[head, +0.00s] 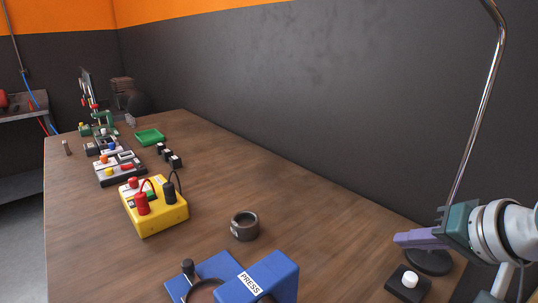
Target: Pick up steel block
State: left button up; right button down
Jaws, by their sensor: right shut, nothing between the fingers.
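I cannot pick out a steel block with certainty. A dark grey metal ring-shaped piece (244,226) lies on the wooden table, behind the blue press (262,281). Several small dark blocks (170,156) stand in a row far back on the table; their material is too small to tell. My right gripper (399,239) is at the right edge, its purple fingers together and empty, pointing left. It is in front of the lamp pole and above the table, well to the right of the ring-shaped piece. My left gripper is not in view.
A yellow box (160,216) with red and black plugs stands at left. A black box with a white button (408,285) and a round lamp base (428,265) are under my right gripper. A green tray (149,137) sits far back. The table's middle right is clear.

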aim_at(66, 147)
jog(key=u, duration=1.15)
